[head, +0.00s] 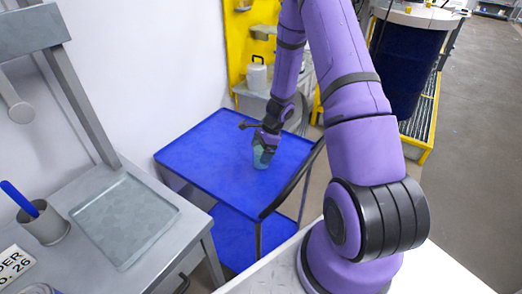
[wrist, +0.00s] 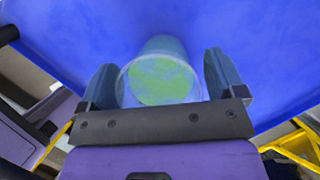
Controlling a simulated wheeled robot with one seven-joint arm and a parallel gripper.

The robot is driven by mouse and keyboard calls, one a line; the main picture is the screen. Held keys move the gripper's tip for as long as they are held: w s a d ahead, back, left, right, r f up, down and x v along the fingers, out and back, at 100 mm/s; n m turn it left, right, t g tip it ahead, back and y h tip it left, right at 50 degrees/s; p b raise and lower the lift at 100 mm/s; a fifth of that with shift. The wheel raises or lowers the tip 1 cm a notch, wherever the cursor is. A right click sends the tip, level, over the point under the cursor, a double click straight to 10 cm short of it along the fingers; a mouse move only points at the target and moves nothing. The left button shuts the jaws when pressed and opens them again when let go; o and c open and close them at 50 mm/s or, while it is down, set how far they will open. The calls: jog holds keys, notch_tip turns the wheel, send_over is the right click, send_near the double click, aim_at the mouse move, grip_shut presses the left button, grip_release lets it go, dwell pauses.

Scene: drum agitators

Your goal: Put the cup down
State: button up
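The cup (head: 262,157) is a small clear, bluish cup over the blue top of the cart (head: 190,160). In the wrist view I look into the cup (wrist: 160,80), which has a green patch inside. My gripper (head: 266,140) points down at it from above. In the wrist view my gripper's (wrist: 161,72) two fingers flank the cup, close against its rim on both sides. The cup narrows away from them toward its base. I cannot tell whether its base touches the cart top.
A grey bench at left holds a shallow tray (head: 125,222) and a holder (head: 45,222) with a blue-handled item. A yellow rack (head: 238,55) with a white jug (head: 257,74) stands behind the cart. A dark blue drum (head: 405,65) stands back right. The cart top around the cup is clear.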

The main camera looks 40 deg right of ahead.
jog(key=v, duration=1.2)
jog(key=s+a+r+n, duration=0.1)
jog(key=a+r+n, duration=0.45)
jog(key=r, duration=0.65)
jog(key=s+a+r+n+t+h, duration=0.1)
jog(key=s+a+r+n, duration=0.45)
jog(key=r, duration=0.45)
jog(key=s+a+r+n+t+h, duration=0.1)
jog(key=s+a+r+n, duration=0.2)
jog(key=s, duration=0.6)
jog(key=s+a+r+n+t+h, duration=0.2)
jog(key=s+a+r+n, duration=0.1)
jog(key=s+r+n, duration=0.4)
jog(key=shift+s+r, duration=0.5)
jog(key=shift+s, duration=0.85)
jog(key=shift+a, duration=0.15)
